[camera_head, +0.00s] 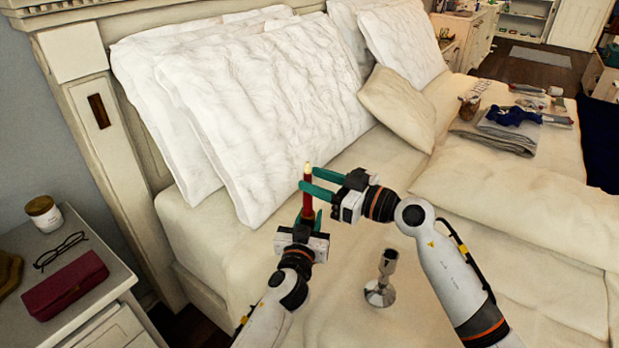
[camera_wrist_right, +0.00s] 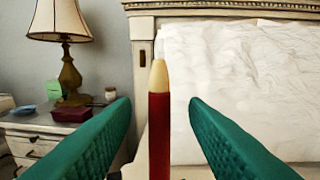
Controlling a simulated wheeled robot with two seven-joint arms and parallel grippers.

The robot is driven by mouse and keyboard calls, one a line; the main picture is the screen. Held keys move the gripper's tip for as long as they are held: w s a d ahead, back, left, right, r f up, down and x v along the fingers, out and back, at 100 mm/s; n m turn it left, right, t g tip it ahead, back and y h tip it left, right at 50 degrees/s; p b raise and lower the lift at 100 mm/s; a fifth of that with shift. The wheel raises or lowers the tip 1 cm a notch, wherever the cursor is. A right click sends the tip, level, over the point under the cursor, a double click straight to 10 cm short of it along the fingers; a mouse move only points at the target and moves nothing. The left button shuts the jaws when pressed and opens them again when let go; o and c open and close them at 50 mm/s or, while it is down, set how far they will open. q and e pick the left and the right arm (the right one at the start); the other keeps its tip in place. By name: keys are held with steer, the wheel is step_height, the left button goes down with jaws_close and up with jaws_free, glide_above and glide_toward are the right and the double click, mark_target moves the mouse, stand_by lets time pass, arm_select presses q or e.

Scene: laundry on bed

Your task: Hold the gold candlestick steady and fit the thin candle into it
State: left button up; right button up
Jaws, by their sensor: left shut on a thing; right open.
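The thin candle (camera_head: 308,195) is dark red with a pale yellow tip and stands about upright above the bed. My left gripper (camera_head: 307,222) is shut on its lower part. My right gripper (camera_head: 308,180) is open at its upper part. In the right wrist view the candle (camera_wrist_right: 159,135) shows between the two spread green fingers, with a gap on each side. The candlestick (camera_head: 384,275) looks silvery grey rather than gold. It stands on the bed to the right of the left gripper and below the right arm, touched by neither gripper.
White pillows (camera_head: 270,110) lean on the headboard (camera_head: 75,60) behind the grippers. A nightstand (camera_head: 118,275) with a red case, glasses and a jar is at the left. Folded clothes (camera_head: 495,135) lie at the far right. Bed around the candlestick is clear.

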steer(key=v, duration=0.9)
steer(key=shift+d, duration=0.3)
steer(key=shift+s, duration=0.15)
arm_select(q)
steer(key=o, duration=1.2)
steer(key=shift+c, duration=0.2)
